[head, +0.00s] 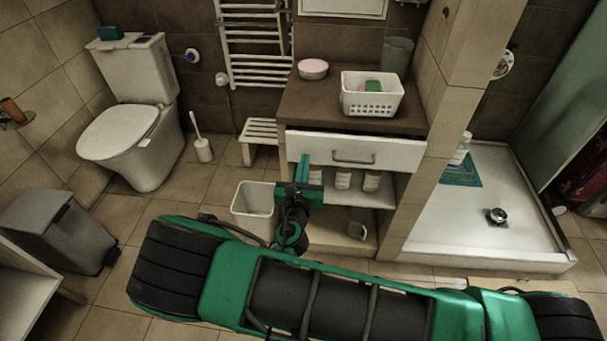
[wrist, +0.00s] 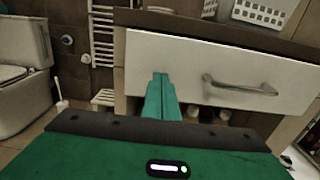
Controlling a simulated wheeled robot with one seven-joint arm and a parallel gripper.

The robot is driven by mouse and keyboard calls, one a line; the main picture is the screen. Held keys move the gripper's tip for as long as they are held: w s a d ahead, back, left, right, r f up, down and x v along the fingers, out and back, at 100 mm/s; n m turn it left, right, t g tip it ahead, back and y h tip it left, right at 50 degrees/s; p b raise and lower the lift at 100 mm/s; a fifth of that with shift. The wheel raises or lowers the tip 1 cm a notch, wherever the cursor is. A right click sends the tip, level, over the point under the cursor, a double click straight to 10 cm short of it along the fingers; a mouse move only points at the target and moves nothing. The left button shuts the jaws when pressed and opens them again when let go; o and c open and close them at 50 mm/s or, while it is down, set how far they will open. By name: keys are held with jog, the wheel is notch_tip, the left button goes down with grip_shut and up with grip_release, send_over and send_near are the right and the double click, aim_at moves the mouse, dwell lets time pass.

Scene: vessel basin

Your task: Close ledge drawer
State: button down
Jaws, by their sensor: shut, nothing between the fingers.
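The ledge drawer (head: 391,154) has a white front with a grey bar handle (head: 353,158) and sits under the brown ledge top (head: 315,108). Its front seems to stand a little forward of the ledge; how far it is open I cannot tell. In the wrist view the drawer front (wrist: 180,60) fills the upper middle, with its handle (wrist: 240,86) on the right. My gripper (head: 304,163) is shut and empty at the left part of the drawer front, left of the handle. Its fingertips (wrist: 160,76) overlap the front in the wrist view; whether they touch is unclear.
A white basket (head: 371,101) and a pink round box (head: 313,69) stand on the ledge. Bottles (head: 343,178) stand on the shelf below the drawer. A white bin (head: 253,205) and a stool (head: 259,133) are to the left. A tiled pillar (head: 436,130) borders the right side.

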jog(key=shift+w, duration=0.8)
